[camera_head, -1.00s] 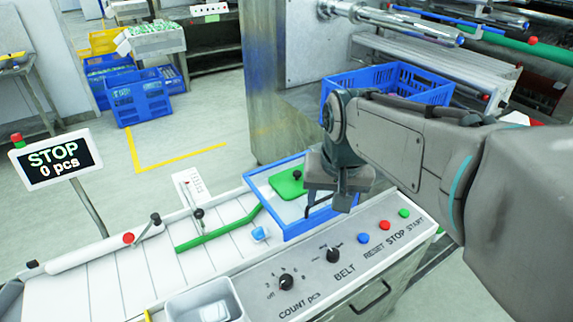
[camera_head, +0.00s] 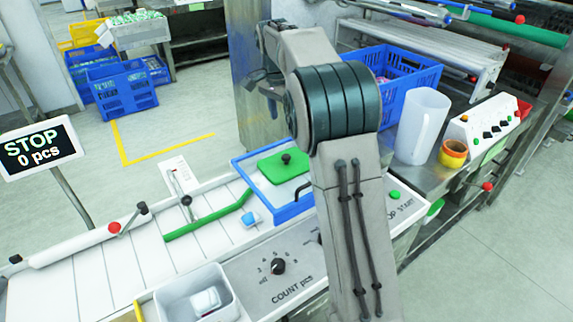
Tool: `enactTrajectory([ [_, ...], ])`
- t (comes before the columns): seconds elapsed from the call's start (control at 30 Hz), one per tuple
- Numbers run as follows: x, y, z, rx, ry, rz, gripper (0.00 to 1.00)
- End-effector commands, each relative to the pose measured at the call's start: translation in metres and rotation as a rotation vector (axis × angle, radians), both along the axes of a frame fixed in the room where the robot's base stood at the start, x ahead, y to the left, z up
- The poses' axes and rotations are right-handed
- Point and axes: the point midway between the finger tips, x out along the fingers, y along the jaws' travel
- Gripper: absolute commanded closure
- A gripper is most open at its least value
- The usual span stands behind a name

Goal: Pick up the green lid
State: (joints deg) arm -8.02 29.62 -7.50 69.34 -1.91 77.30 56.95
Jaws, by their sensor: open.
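The green lid (camera_head: 270,171) is a flat green plate with a small black knob (camera_head: 286,159) on top. It lies in the blue-rimmed tray (camera_head: 246,182) at the far end of the conveyor. My gripper (camera_head: 271,101) is small and dark in the head view, partly hidden behind my arm. It is open, raised above and behind the tray, apart from the lid. My arm covers the right part of the tray.
A white bin (camera_head: 167,303) with a pale item stands at the front. A small blue piece (camera_head: 249,219) lies beside the green guide bar (camera_head: 208,217). A blue crate (camera_head: 411,85), a white jug (camera_head: 422,127) and an orange tape roll (camera_head: 453,154) stand at right.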

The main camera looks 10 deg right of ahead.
Motion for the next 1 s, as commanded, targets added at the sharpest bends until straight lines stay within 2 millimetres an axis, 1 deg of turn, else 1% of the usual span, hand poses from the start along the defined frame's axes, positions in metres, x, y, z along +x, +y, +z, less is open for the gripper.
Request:
enactTrajectory([
  [0.03,0.004,0.001,-0.003,-0.002,0.002,-0.01,0.49],
  [0.17,0.008,0.0,-0.013,-0.004,0.004,-0.025,0.49],
  [0.27,0.008,-0.002,-0.031,-0.005,0.007,-0.025,0.49],
  [0.4,0.01,-0.005,-0.059,-0.004,0.008,-0.024,0.49],
  [0.5,0.011,-0.006,-0.075,-0.004,0.006,-0.024,0.49],
  [0.6,0.012,-0.007,-0.085,-0.004,0.004,-0.024,0.49],
  [0.77,0.012,-0.008,-0.095,-0.004,0.004,-0.024,0.49],
  [1.0,0.013,-0.01,-0.129,-0.004,0.005,-0.023,0.49],
])
